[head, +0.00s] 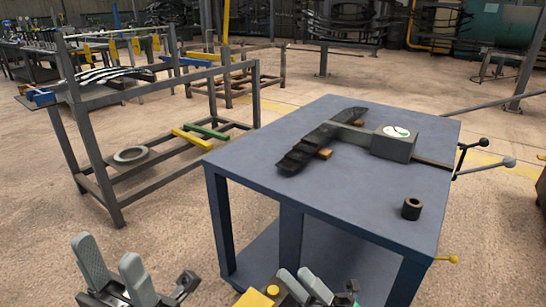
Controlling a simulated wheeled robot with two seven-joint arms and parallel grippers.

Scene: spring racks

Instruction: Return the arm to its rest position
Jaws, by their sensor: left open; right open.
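My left gripper (107,252) is at the bottom left of the head view, with its two grey fingers apart and nothing between them. My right gripper (297,273) is at the bottom centre, in front of the blue table (330,205), with its fingers apart and no object seen in them. Both are clear of the items on the table top. The lower parts of both grippers are cut off by the picture edge.
On the table lie a dark leaf spring (310,150), a grey box with a dial (394,143) and a black bushing (411,208). A metal rack (92,150) with springs stands to the left, a ring (131,155) on its lower frame. Floor between rack and table is free.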

